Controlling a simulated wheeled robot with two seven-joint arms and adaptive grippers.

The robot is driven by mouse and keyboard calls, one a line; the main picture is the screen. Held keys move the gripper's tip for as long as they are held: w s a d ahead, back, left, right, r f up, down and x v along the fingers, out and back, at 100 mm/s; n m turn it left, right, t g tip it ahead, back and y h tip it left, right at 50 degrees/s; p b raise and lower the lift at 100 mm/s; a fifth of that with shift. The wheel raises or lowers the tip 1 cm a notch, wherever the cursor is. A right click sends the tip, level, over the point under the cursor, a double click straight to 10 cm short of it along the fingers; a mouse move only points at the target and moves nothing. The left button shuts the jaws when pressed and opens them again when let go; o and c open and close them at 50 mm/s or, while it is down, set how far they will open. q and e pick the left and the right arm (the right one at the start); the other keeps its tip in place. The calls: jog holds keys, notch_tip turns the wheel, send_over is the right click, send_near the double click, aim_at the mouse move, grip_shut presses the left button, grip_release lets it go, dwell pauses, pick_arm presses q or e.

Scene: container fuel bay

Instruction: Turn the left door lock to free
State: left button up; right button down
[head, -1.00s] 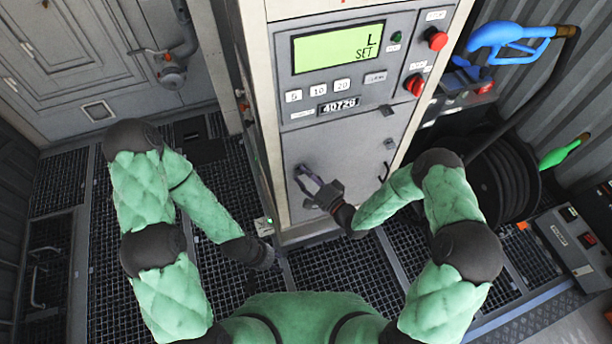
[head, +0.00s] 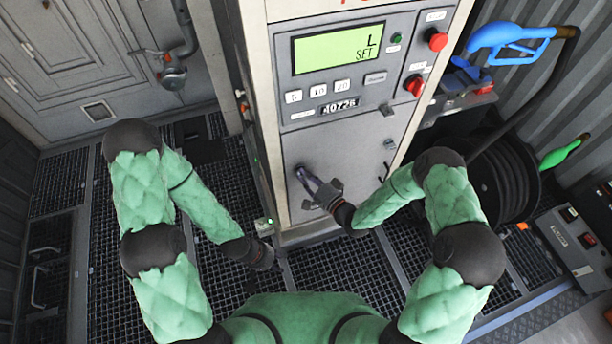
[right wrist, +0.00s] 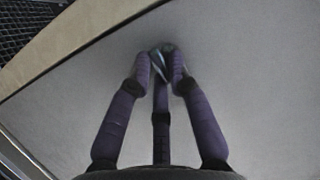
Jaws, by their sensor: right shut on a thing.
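The left door lock (right wrist: 158,66) shows in the right wrist view as a small bluish metal piece on the grey lower door (head: 345,148) of the dispenser cabinet. My right gripper (head: 302,171) is shut on it, and its purple fingers come together around it in the right wrist view (right wrist: 161,64). The fingers hide most of the lock, so its turn angle cannot be told. My left gripper (head: 263,257) hangs low over the floor grating, left of the cabinet's base. It is dark and small, and its fingers cannot be made out.
The cabinet's display (head: 338,48) reads L SET. A small dark fitting (head: 389,144) is on the door's right side. A hose reel (head: 503,178), blue nozzle (head: 505,40) and green nozzle (head: 562,152) stand to the right.

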jog(key=n+h, duration=0.2)
jog(key=n, duration=0.2)
jog(key=r+n+h, duration=0.1)
jog(key=n+h, duration=0.1)
jog(key=n, duration=0.2)
jog(key=n+h+b, duration=0.1)
jog(key=n+h, duration=0.2)
jog(key=n, duration=0.1)
jog(key=shift+w+a+r+g, duration=0.15)
jog(key=shift+a+r+g, duration=0.05)
jog(key=shift+r+g, duration=0.1)
jog(key=shift+n, duration=0.3)
dwell(0.5)
jog(key=c, duration=1.1)
grip_release()
jog(key=shift+c, duration=0.2)
jog(key=shift+f, duration=0.1)
jog(key=shift+s, duration=0.2)
